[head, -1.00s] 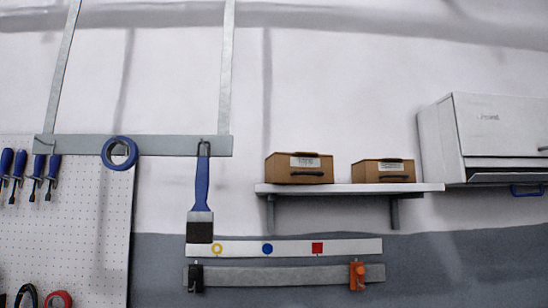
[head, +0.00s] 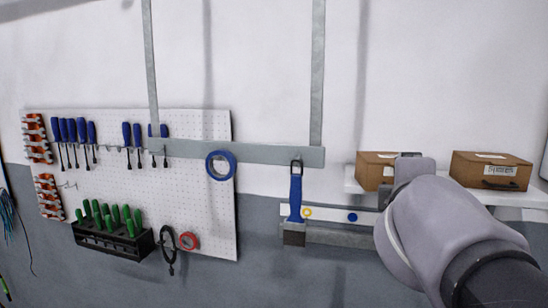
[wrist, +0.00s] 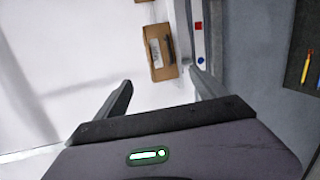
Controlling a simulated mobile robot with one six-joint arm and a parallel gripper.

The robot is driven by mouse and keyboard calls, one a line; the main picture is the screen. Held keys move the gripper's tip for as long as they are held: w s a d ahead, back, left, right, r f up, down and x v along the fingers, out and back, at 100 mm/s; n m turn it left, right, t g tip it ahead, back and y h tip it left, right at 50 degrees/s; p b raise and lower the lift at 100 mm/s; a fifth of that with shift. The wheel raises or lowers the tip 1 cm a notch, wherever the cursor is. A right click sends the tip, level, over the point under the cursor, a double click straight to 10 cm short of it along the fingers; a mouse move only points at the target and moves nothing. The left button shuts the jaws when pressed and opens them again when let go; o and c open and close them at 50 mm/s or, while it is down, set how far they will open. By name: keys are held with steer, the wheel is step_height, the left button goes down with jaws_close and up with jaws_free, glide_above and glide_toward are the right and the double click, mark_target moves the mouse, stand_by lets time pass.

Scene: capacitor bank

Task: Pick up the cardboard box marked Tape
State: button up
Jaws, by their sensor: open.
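The cardboard box I take as Tape is the left one (head: 371,171) on the wall shelf. My arm hides its right part in the head view, and its label is hidden there. In the wrist view, turned sideways, this brown box (wrist: 158,60) shows a pale label and dark handle, with its print too small to read. My gripper (wrist: 163,80) is open and empty. The box lies ahead, between the fingertips in the picture and apparently beyond them.
A second labelled cardboard box (head: 490,171) stands right of it on the white shelf (head: 352,184). A marker strip (head: 328,215) runs below. A hanging brush (head: 295,205), blue tape roll (head: 220,165) and tool pegboard (head: 190,130) are to the left.

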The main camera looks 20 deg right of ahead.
steer(key=x, duration=1.5)
steer(key=shift+a+f+b, duration=0.15)
steer(key=shift+a+b, duration=0.05)
steer(key=shift+b, duration=0.25)
steer(key=shift+s+a, duration=0.1)
steer(key=shift+s, duration=0.05)
steer(key=shift+c, duration=0.2)
steer(key=shift+s+a, duration=0.1)
steer(key=shift+s, duration=0.05)
steer(key=c, duration=0.4)
steer(key=shift+w, duration=0.2)
steer(key=c, duration=1.1)
jaws_close()
steer(key=shift+s, duration=0.15)
